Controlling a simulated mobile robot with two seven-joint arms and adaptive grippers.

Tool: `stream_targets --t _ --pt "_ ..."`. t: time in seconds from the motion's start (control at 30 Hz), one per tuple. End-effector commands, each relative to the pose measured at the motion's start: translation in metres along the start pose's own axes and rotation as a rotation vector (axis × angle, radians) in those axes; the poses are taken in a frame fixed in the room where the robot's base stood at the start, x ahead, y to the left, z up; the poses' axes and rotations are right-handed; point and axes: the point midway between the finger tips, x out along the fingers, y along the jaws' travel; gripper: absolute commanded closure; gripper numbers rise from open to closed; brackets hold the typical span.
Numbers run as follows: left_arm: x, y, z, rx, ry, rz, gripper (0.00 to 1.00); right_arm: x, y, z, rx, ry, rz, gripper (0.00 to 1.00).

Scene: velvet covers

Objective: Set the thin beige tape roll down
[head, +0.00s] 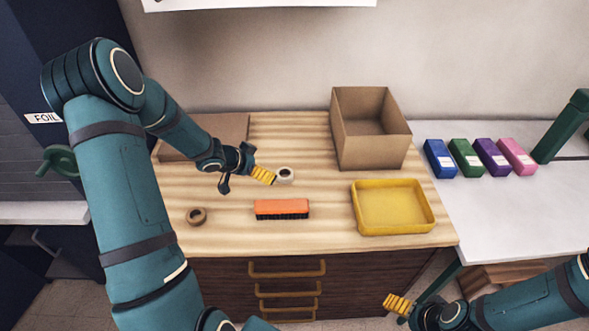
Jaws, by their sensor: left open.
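The pale beige tape roll (285,175) is on the wooden worktop, just right of my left gripper's fingertips. My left gripper (263,176) is open, with its yellow fingers beside the roll; I cannot tell whether they touch it. A second, browner tape roll (196,216) lies at the front left of the worktop. My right gripper (398,303) is low in front of the drawers, away from the rolls, and its finger opening cannot be made out.
An orange brush (281,208) lies in front of the beige roll. A yellow tray (359,211) and an open cardboard box (372,153) stand to the right. A flat cardboard piece (232,126) is behind my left arm. Several coloured boxes (440,158) sit on the white table.

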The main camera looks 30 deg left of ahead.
Motion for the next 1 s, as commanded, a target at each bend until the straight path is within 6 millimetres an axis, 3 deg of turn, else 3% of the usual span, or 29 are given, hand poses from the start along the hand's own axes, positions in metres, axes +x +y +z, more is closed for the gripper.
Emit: stream_targets --t 0.4,0.67,1.0 --pt "0.07 0.002 0.002 0.002 0.0 0.005 0.0 0.023 0.008 0.003 0.0 0.0 0.004 0.1" --pt "0.088 0.001 0.001 0.002 0.0 0.003 0.0 0.027 0.009 0.003 0.0 0.0 0.006 0.1" --pt "0.132 -0.001 0.004 0.002 0.0 0.004 0.0 0.039 0.013 0.005 -0.001 -0.002 0.007 0.1"
